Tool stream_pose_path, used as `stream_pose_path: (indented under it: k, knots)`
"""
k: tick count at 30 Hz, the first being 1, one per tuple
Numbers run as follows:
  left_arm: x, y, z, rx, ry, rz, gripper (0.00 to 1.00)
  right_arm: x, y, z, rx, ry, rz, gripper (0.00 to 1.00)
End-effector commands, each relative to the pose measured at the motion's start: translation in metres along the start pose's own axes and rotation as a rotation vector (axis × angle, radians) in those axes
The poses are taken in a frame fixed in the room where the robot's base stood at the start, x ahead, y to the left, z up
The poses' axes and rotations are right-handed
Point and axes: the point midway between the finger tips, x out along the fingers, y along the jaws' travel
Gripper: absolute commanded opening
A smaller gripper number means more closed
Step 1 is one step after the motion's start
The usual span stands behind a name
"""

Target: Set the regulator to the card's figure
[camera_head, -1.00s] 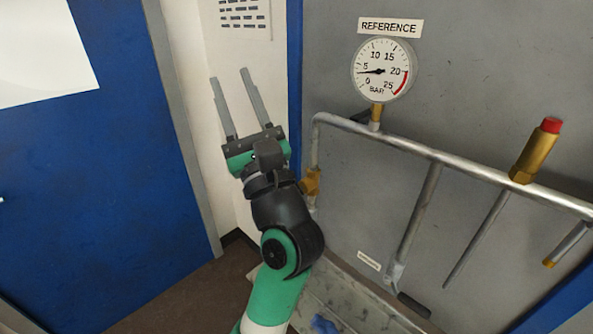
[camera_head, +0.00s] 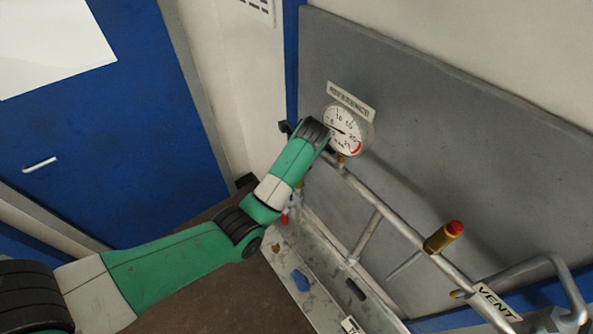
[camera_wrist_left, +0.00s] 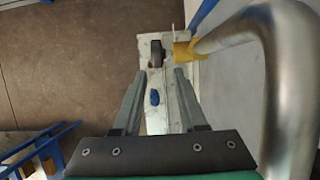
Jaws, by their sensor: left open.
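A round white gauge (camera_head: 346,130) marked in bar sits on the pipework under a REFERENCE plate (camera_head: 351,101); my arm partly covers its left edge. My left arm reaches in from the left to the pipe's far end, and its gripper is hidden in the head view. In the left wrist view the left gripper (camera_wrist_left: 157,85) is open and empty, its fingers pointing down towards a pale ledge (camera_wrist_left: 158,122). A brass fitting (camera_wrist_left: 184,51) on a pipe is beyond the right finger. I cannot clearly identify the regulator or the card. My right gripper is not in view.
The thick grey pipe (camera_wrist_left: 291,95) bends close beside my left gripper on the right. A red-capped brass valve (camera_head: 444,236) stands on the pipe, with a VENT label (camera_head: 497,302) nearby. A blue item (camera_head: 301,280) lies on the ledge. Open floor (camera_wrist_left: 65,75) is left.

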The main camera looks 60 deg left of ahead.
Motion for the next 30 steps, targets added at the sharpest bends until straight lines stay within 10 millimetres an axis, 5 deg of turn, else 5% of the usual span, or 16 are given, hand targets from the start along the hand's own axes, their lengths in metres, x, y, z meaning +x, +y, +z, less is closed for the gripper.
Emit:
stream_pose_path:
  k: [8, 21, 30]
  knots:
    - [0.022, 0.001, 0.000, 0.000, -0.001, 0.003, 0.41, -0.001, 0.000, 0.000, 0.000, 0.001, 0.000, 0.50]
    - [0.109, 0.000, 0.000, -0.001, -0.002, 0.000, 0.41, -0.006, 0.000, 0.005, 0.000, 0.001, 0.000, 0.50]
    - [0.117, 0.000, 0.001, -0.001, -0.002, -0.002, 0.41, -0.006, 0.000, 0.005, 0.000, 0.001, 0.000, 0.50]
